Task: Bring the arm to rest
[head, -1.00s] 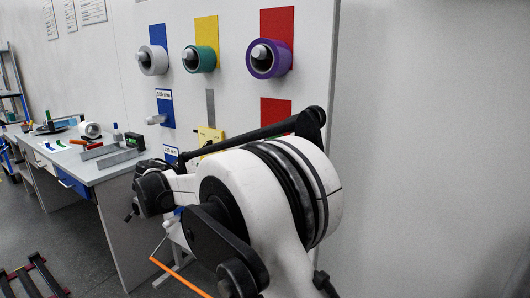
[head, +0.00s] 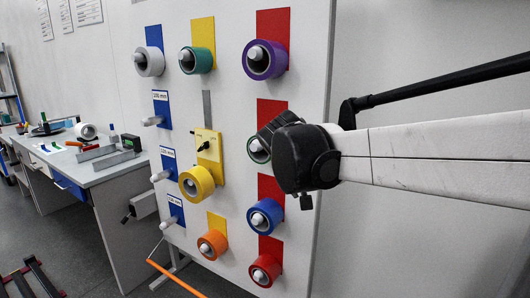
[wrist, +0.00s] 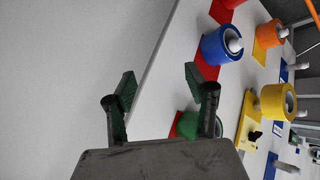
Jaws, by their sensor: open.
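My gripper (wrist: 159,84) shows in the wrist view with its two dark fingers spread apart and nothing between them. Behind the left finger is plain pale wall, and the right finger overlaps the board's edge region. In the head view my white arm reaches in from the right edge, and its black end stands in front of the board's right side. The fingers cannot be made out there. This black end partly hides a green roll (head: 257,151), which is also partly covered by the right finger in the wrist view (wrist: 190,124).
A pale board (head: 225,105) carries several tape rolls on pegs, including purple (head: 262,62), blue (head: 267,217), yellow (head: 194,184), orange (head: 212,244) and red (head: 265,271). A grey workbench (head: 110,174) with tools stands left. The wall right of the board is bare.

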